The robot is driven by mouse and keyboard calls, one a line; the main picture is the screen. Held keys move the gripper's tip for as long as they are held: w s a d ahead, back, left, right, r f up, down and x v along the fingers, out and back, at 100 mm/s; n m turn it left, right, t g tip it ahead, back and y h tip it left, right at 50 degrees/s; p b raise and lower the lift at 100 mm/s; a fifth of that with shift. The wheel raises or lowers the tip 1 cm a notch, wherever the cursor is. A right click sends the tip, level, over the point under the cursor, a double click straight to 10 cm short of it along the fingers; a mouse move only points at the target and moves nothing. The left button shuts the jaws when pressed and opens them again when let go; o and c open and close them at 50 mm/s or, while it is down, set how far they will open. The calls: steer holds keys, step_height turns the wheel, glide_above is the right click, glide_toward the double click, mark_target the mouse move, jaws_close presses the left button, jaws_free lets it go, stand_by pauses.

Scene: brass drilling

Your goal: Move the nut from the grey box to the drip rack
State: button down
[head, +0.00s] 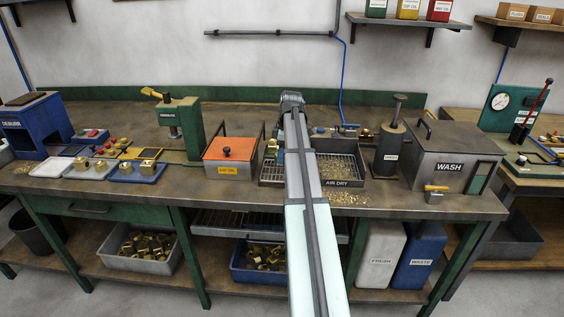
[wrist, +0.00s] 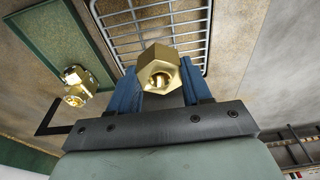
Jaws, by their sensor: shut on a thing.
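A brass hex nut (wrist: 160,72) is held between the blue fingers of my gripper (wrist: 162,88) in the wrist view. Its hole faces the camera. A wire rack (wrist: 128,20) lies just beyond the nut; I cannot tell whether the nut touches it. I cannot make out my gripper or the held nut in the head view.
A brass fitting (wrist: 75,88) lies left of my gripper in the wrist view. A dark cylinder (head: 389,150) stands between tray and WASH box. An orange-lidded box (head: 228,168) and a green press (head: 190,135) stand to the left. Brass chips lie before the tray.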

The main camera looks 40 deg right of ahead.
steer(key=shift+f, duration=1.7)
steer(key=shift+f, duration=0.1)
steer(key=shift+c, duration=2.4)
jaws_free()
steer(key=r, duration=0.4)
steer(key=s+d+r, duration=0.1)
steer(key=r, duration=0.7)
steer(key=shift+s+d, duration=0.15)
